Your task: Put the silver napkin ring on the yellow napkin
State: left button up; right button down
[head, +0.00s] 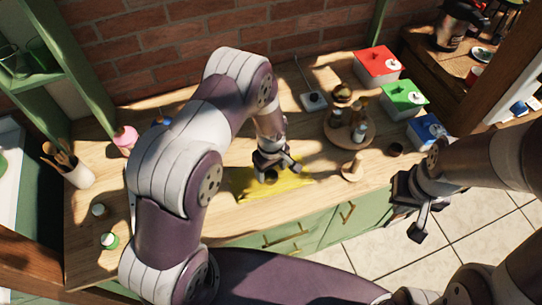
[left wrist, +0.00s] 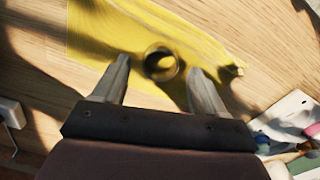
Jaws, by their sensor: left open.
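The yellow napkin (head: 300,181) lies flat on the wooden table; it also shows in the left wrist view (left wrist: 105,35). The napkin ring (left wrist: 160,63), dark grey and shaded here, rests on the napkin; in the head view it is a small dark shape (head: 270,177) under my gripper. My left gripper (head: 277,168) is just above the napkin. In the left wrist view its two fingers (left wrist: 158,75) are apart, with the ring between and just beyond the tips, not gripped. My right gripper (head: 420,212) hangs off the table at the right, its fingers apart and empty.
A round wooden stand (head: 350,133) with jars is right of the napkin, with a small wooden piece (head: 352,168) in front. Red (head: 379,66), green (head: 403,98) and blue (head: 425,130) boxes line the right. A utensil pot (head: 77,175) stands left.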

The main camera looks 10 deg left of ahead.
pick_arm(q)
notch_tip(320, 180, up, 9)
jog(key=b, duration=0.2)
jog(key=s+a+r+m, duration=0.3)
jog(key=s+r+m, duration=0.2)
jog(key=s, duration=0.1)
jog(key=s+a+r+m+t, duration=0.1)
jog(key=s+a+r+m, duration=0.2)
jog(key=s+r+m, duration=0.2)
jog(key=s, duration=0.2)
jog(key=shift+s, duration=0.3)
jog(key=shift+s+r, duration=0.15)
jog(key=shift+s, duration=0.05)
jog(key=shift+w, duration=0.15)
jog(key=shift+c, duration=0.3)
